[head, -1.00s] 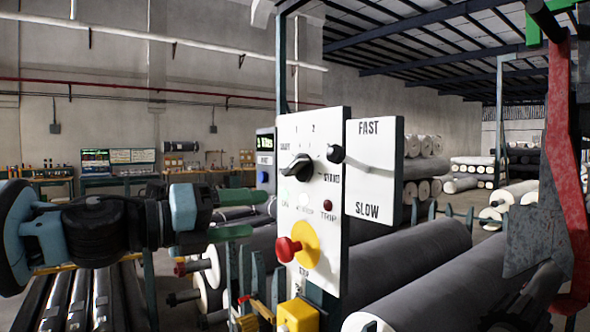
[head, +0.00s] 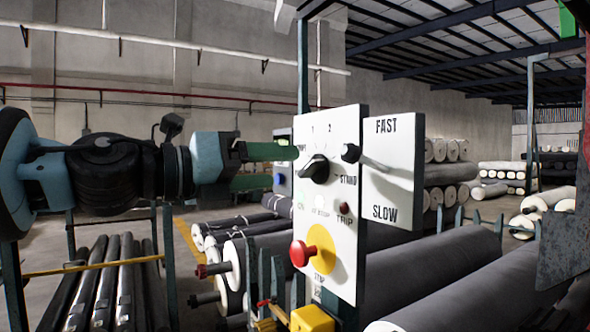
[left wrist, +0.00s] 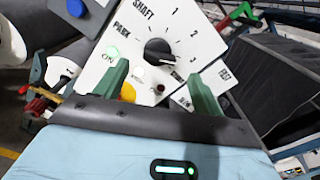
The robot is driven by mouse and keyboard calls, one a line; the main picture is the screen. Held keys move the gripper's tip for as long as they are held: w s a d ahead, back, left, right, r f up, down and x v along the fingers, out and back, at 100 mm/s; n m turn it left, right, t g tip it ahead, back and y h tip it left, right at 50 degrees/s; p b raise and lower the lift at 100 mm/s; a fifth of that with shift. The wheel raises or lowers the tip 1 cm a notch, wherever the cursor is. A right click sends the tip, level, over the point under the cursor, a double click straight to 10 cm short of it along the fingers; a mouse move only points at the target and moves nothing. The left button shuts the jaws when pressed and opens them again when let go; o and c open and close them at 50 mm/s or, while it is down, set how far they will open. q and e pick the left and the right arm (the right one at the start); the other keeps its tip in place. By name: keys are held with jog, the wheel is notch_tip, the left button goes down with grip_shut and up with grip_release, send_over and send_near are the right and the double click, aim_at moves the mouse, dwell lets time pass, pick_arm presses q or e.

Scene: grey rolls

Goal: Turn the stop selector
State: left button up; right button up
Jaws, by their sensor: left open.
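The black selector knob (head: 317,168) sits on the upper part of an upright white panel (head: 329,225), among printed labels such as 1, 2 and STAND. It also shows in the left wrist view (left wrist: 158,51), between and beyond the fingers. My left gripper (head: 284,167) is open, its green fingers pointing right at the panel at about the knob's height. In the left wrist view the gripper (left wrist: 159,75) is empty, its fingertips apart from the knob. The knob's exact setting is hard to read. My right gripper is not in view.
Below the knob a red button (head: 303,252) sticks out from a yellow disc. A small black knob (head: 350,153) with a lever sits beside a FAST/SLOW plate (head: 393,190). Grey rolls (head: 430,265) lie behind. A grey plate (head: 562,235) hangs at the right.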

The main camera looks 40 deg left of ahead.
aim_at(305, 167)
pick_arm(q)
jog(key=shift+x, duration=2.35)
jog(key=c, duration=1)
